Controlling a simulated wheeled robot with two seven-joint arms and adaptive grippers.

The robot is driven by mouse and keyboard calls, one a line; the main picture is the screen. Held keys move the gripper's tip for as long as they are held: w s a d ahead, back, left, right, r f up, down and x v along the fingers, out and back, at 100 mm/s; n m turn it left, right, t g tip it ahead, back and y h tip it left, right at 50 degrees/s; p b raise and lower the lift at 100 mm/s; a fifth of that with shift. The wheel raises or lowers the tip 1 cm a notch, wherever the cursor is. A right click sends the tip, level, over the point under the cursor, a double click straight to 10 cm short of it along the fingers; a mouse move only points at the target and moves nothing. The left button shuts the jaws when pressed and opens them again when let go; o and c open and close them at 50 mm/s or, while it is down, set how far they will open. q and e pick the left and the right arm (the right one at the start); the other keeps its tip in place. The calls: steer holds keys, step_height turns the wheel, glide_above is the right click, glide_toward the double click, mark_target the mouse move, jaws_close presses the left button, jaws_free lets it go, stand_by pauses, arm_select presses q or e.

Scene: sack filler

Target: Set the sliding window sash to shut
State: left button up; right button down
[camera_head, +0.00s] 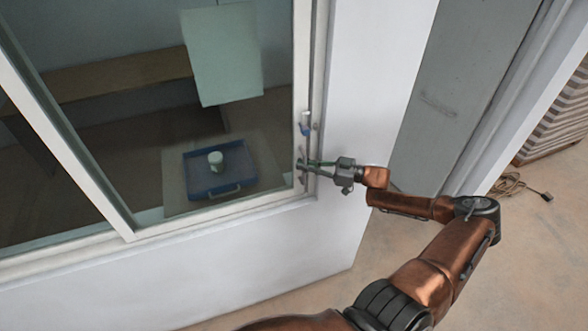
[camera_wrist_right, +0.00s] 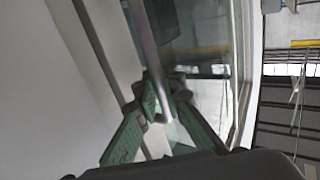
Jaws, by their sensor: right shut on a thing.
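The window sash (camera_head: 301,60) is a white-framed pane of glass in a white wall. Its right stile stands close beside the right jamb of the window frame; I cannot tell whether a narrow gap is left there. My right gripper (camera_head: 303,164) is at the lower part of this stile, its green fingers closed around an upright handle. In the right wrist view the fingers (camera_wrist_right: 162,98) are shut on a grey metal bar handle (camera_wrist_right: 148,45). The lower end of the bar shows between them. My left gripper is not in view.
Behind the glass are a blue tray (camera_head: 200,190) with a white cup (camera_head: 216,160) and a wooden bench (camera_head: 120,75). A cable (camera_head: 508,186) lies on the floor at right.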

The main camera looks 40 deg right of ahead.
steer(key=shift+s+d, duration=0.2)
steer(key=shift+d, duration=0.45)
steer(key=c, duration=2.3)
jaws_free()
steer(key=shift+s+d, duration=0.1)
steer(key=v, duration=1.2)
